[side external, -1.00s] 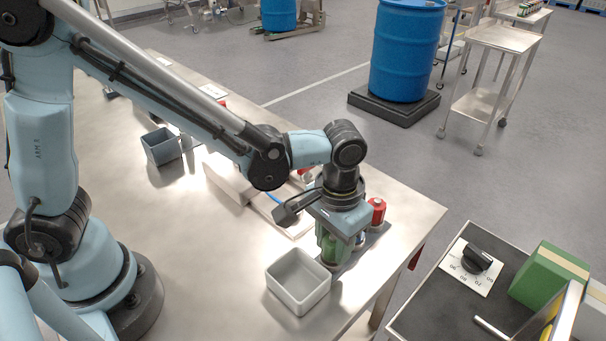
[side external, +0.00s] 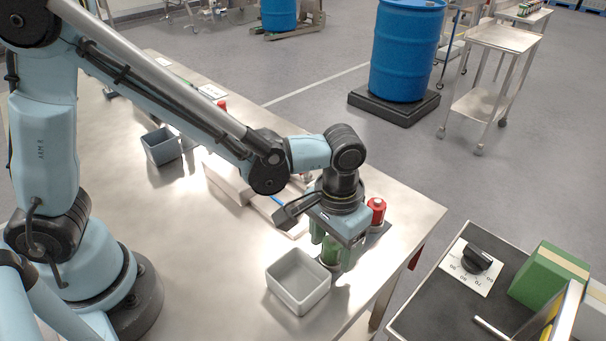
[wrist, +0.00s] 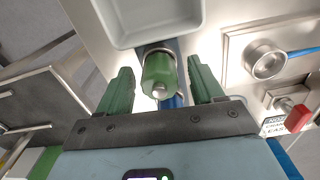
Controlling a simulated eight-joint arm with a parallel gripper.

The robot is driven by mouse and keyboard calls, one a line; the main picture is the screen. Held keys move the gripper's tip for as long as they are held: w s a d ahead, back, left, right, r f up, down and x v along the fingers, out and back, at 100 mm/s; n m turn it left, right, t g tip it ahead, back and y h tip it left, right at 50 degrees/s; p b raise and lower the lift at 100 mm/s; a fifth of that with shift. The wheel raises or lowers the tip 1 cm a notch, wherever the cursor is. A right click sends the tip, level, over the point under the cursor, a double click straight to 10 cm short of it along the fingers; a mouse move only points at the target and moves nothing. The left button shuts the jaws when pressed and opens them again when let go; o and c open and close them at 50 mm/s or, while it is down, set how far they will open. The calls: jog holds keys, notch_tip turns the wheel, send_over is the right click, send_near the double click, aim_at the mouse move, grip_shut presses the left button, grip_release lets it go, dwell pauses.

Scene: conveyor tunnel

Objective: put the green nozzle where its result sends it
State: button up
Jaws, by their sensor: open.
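The green nozzle (wrist: 158,78) shows in the wrist view between my gripper's two green fingers, with a gap on each side. Its pale tip faces the camera. In the side external view the nozzle (side external: 330,252) stands near the table's front right edge, partly hidden by my gripper (side external: 333,248). My gripper (wrist: 159,70) is open, its fingers around the nozzle without visible contact.
A light grey bin (side external: 285,292) stands close beside the nozzle. A red-topped item (side external: 377,211) stands just behind my gripper. A blue-grey bin (side external: 162,150) is farther back left. A cart (side external: 415,318) with a dial (side external: 477,258) is at right.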

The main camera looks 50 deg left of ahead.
notch_tip(320, 180, up, 12)
dwell(0.6)
